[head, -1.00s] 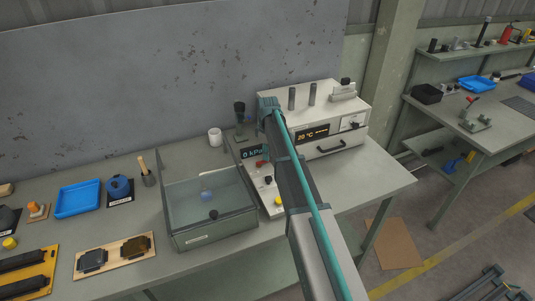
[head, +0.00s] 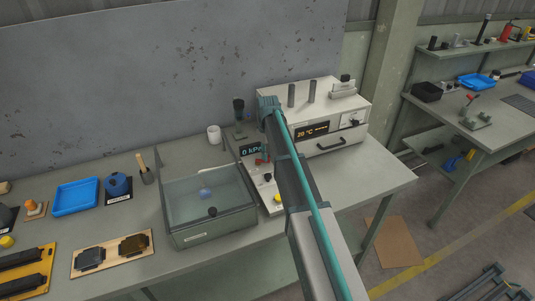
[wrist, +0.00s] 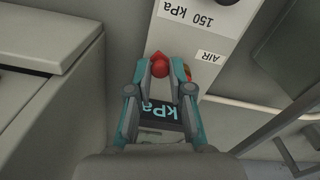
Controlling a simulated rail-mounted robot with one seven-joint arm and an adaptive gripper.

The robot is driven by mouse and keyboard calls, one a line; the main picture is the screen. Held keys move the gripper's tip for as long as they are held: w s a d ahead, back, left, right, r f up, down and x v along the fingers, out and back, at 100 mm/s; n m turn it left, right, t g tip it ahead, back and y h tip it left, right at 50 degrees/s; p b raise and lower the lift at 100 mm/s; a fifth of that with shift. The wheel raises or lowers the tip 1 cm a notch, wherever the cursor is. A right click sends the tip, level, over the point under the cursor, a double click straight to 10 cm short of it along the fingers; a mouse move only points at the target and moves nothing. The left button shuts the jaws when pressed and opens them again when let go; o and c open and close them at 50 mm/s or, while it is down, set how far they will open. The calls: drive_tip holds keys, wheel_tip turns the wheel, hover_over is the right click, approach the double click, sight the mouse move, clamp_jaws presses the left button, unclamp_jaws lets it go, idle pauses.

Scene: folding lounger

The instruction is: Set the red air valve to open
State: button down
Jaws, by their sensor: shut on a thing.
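The red air valve (wrist: 160,65) shows in the wrist view on a pale panel (wrist: 198,78) with an "AIR" label and a "150 kPa" marking. My gripper (wrist: 161,72) is shut on the valve's red handle, one teal finger on each side. In the head view a small red part of the valve (head: 258,161) shows below the display (head: 251,150), which reads 0 kPa. My arm partly hides the panel there. The handle's exact angle is hard to tell.
A clear-lidded box (head: 212,235) stands left of the panel, and a white heater unit (head: 325,115) reading 20 °C stands to the right, close behind my arm. A black knob (head: 268,177) and a yellow knob (head: 277,197) sit on the panel's near part. A white cup (head: 214,134) stands behind.

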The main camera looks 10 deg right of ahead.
drive_tip(key=m, duration=0.1)
drive_tip(key=s+m, duration=0.1)
drive_tip(key=m, duration=0.1)
drive_tip(key=shift+a, duration=0.2)
drive_tip(key=m, duration=0.1)
drive_tip(key=s+m, duration=0.1)
drive_tip(key=m, duration=0.1)
drive_tip(key=shift+a+m+b, duration=0.3)
drive_tip(key=shift+a+b, duration=0.1)
drive_tip(key=m, duration=0.2)
drive_tip(key=a+m, duration=0.1)
drive_tip(key=shift+s, duration=0.25)
drive_tip(key=shift+s+a+m, duration=0.1)
drive_tip(key=shift+a+m, duration=0.1)
drive_tip(key=shift+m, duration=0.5)
drive_tip(key=shift+a+m, duration=0.2)
drive_tip(key=shift+m, duration=0.5)
drive_tip(key=c, duration=1.1)
unclamp_jaws()
drive_tip(key=shift+r, duration=0.15)
wheel_tip(320, 180, up, 12)
drive_tip(key=shift+f, duration=0.1)
